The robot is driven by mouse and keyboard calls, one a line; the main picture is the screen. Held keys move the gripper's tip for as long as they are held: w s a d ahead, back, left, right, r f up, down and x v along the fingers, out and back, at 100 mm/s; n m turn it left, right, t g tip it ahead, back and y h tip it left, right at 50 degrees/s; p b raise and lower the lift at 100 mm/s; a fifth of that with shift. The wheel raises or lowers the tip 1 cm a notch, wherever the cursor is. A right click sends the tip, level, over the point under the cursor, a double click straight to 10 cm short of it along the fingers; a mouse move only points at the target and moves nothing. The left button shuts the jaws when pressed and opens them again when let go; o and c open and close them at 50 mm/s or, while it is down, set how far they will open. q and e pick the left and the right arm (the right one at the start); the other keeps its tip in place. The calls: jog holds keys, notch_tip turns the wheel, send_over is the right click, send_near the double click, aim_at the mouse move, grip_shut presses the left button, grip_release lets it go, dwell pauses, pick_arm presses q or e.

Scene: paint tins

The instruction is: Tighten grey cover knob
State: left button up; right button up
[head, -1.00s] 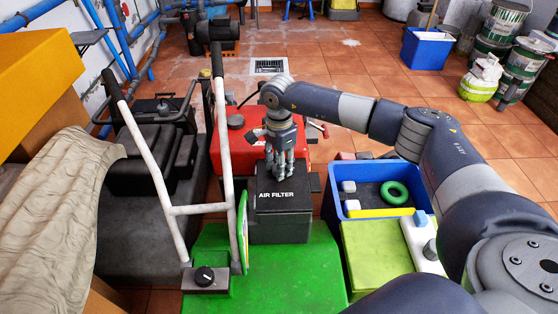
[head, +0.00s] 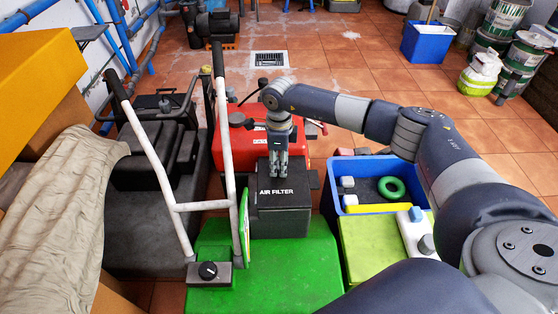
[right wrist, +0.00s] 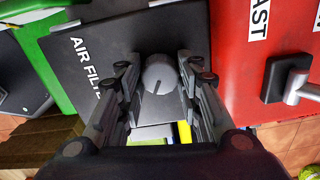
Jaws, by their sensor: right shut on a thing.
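The black air filter box (head: 292,222), with white "AIR FILTER" lettering, stands behind the green body of the machine. My right gripper (head: 278,174) points straight down onto the top of its cover. In the right wrist view the round grey cover knob (right wrist: 160,74) sits on the black cover (right wrist: 105,45), between the two fingers of my right gripper (right wrist: 160,78). The gripper is shut on the knob. In the head view the fingers hide the knob. My left gripper is not in view.
A red tank (head: 240,150) stands right behind the filter box. A blue crate (head: 334,186) with a green ring (head: 391,188) is to the right. White handlebars (head: 157,165) rise on the left.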

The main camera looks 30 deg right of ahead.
dwell(0.5)
jog(key=o, duration=1.1)
jog(key=shift+r, duration=0.1)
jog(key=shift+r, duration=0.3)
notch_tip(320, 180, up, 11)
jog(key=shift+r, duration=0.1)
